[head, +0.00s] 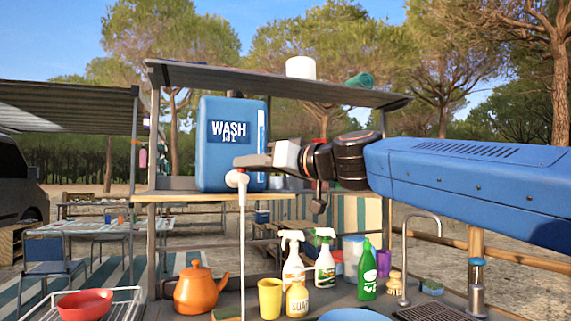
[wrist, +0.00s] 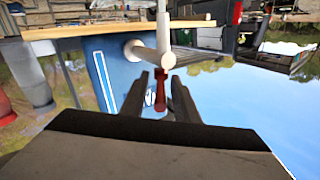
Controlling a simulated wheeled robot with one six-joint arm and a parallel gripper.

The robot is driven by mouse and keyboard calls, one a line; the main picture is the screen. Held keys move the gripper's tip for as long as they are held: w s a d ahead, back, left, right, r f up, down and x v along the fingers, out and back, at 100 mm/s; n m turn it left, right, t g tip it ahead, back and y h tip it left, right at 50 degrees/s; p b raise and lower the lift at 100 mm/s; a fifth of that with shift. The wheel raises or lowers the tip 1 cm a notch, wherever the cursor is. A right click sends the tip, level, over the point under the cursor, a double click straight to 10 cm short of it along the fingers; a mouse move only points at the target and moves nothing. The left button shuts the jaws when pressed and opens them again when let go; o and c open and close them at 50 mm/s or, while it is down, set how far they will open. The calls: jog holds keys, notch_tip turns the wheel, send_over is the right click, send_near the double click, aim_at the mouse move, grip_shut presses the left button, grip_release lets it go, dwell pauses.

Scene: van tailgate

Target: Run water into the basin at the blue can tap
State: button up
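The blue can (head: 217,150), marked WASH, stands on a wooden shelf, with a white tap (head: 236,179) low on its front. In the wrist view, which is upside down, the tap (wrist: 165,60) has a dark red lever (wrist: 160,92). A thin pale vertical line (head: 243,250) hangs from the spout; I cannot tell if it is water or a tube. My gripper (head: 242,161) is at the tap. In the wrist view its fingers (wrist: 159,88) stand apart on either side of the lever, with gaps visible. A blue rounded rim, perhaps the basin (head: 352,314), shows at the bottom edge, mostly cut off.
On the counter stand an orange kettle (head: 200,290), a yellow cup (head: 270,298), spray bottles (head: 293,262), a green bottle (head: 367,270) and a metal faucet (head: 406,250). A red bowl (head: 84,303) sits in a wire rack at left. A roof shelf (head: 270,82) hangs above the can.

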jog(key=v, duration=1.6)
jog(key=shift+s, duration=0.15)
dwell(6.2)
